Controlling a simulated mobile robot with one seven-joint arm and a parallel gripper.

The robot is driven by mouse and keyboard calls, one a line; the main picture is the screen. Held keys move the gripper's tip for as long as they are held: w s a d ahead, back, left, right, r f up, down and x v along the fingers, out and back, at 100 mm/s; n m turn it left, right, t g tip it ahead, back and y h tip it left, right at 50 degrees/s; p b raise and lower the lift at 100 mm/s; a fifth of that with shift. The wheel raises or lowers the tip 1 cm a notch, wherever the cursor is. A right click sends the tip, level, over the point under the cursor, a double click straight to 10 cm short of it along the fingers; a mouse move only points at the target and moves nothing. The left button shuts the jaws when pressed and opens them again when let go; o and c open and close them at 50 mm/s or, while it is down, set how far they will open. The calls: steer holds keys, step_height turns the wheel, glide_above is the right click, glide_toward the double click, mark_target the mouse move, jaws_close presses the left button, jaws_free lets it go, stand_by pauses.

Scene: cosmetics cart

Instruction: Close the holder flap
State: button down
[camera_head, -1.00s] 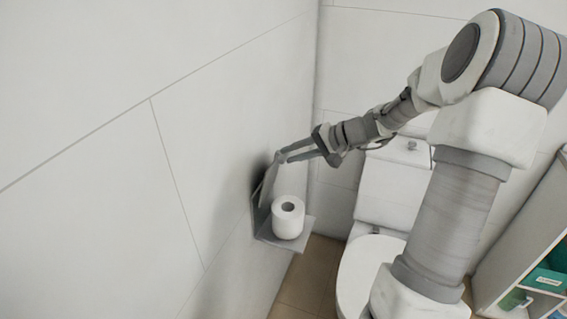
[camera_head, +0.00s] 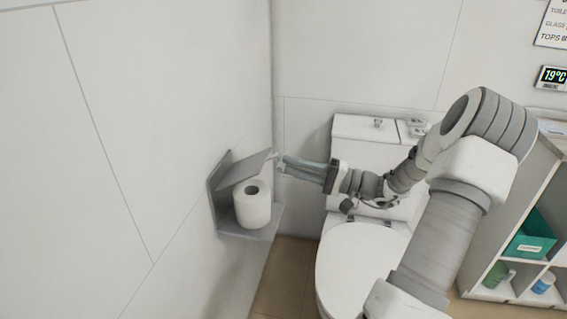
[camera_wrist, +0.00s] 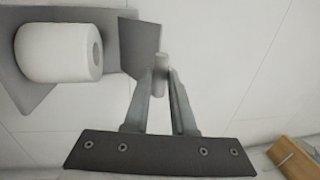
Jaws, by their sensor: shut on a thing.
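The grey holder (camera_head: 219,200) is fixed to the wall, with a shelf at its bottom. A white paper roll (camera_head: 252,208) stands upright on the shelf; it also shows in the wrist view (camera_wrist: 48,53). The grey holder flap (camera_head: 245,169) slants out from the back plate, above the roll's top. In the wrist view the flap (camera_wrist: 138,44) has a small pale knob (camera_wrist: 162,60) at its edge. My gripper (camera_head: 279,162) reaches in from the right at the flap's outer end. Its fingers (camera_wrist: 161,76) are shut on the flap's knob.
A white toilet (camera_head: 360,262) with its cistern (camera_head: 350,128) stands right of the holder, behind my arm. A shelf unit (camera_head: 515,205) with a teal box (camera_head: 530,238) is at the far right. The left wall (camera_head: 90,200) is bare.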

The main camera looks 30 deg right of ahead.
step_height(320, 180, down, 11)
steer(key=b, duration=0.3)
steer(key=shift+s+a+b, duration=0.15)
steer(key=shift+s+b, duration=0.05)
steer(key=shift+b, duration=0.1)
steer(key=c, duration=1)
jaws_free()
steer(key=shift+w, duration=0.1)
steer(key=shift+r, duration=0.1)
steer(key=p+v, duration=0.4)
steer(key=v, duration=1.4)
steer(key=shift+d, duration=0.25)
steer(key=shift+a+r, duration=0.1)
steer(key=shift+r, duration=0.05)
